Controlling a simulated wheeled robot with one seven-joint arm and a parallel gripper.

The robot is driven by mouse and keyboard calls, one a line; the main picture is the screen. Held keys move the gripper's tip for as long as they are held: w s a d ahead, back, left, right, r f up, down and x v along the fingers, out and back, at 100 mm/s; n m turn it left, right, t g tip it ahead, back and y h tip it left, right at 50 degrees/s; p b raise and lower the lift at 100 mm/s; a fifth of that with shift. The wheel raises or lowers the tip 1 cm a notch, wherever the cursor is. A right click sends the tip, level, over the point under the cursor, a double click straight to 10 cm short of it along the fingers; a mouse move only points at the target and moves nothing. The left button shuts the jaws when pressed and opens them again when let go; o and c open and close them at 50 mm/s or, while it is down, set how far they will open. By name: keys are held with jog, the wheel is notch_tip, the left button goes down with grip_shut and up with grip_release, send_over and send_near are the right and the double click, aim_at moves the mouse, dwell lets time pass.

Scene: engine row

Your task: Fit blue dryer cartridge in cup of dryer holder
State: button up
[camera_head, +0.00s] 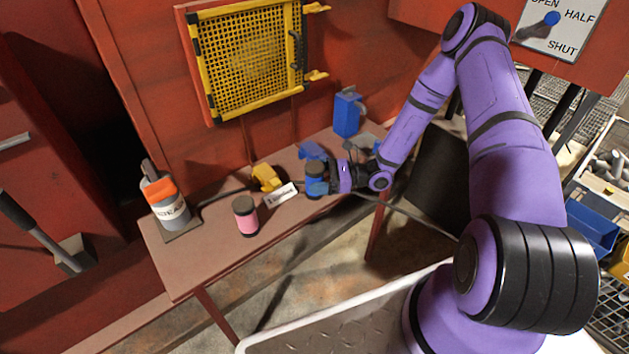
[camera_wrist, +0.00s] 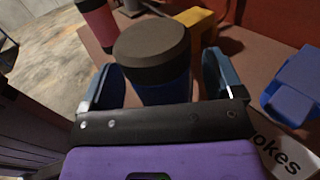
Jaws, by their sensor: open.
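The blue dryer cartridge (camera_head: 314,172), a blue cylinder with a dark grey cap, stands upright on the narrow red-brown bench. My gripper (camera_head: 319,187) is at it, low over the bench. In the wrist view the cartridge (camera_wrist: 153,62) stands between the two spread fingers of my gripper (camera_wrist: 158,78), its cap facing the camera. A finger is on each side; I cannot tell whether either touches it. My gripper is open. I cannot clearly make out the dryer holder or its cup; a grey shape (camera_head: 364,141) behind my gripper is partly hidden.
A pink cartridge (camera_head: 246,216), a yellow part (camera_head: 266,177), a white label (camera_head: 281,194) and a blue part (camera_head: 312,150) crowd the bench (camera_head: 188,262). A grey bottle with orange (camera_head: 172,209) stands at the left end.

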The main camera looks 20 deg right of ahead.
jog(key=shift+w+a, duration=0.1)
jog(key=shift+a, duration=0.2)
jog(key=c, duration=1.1)
jog(key=shift+r, duration=0.1)
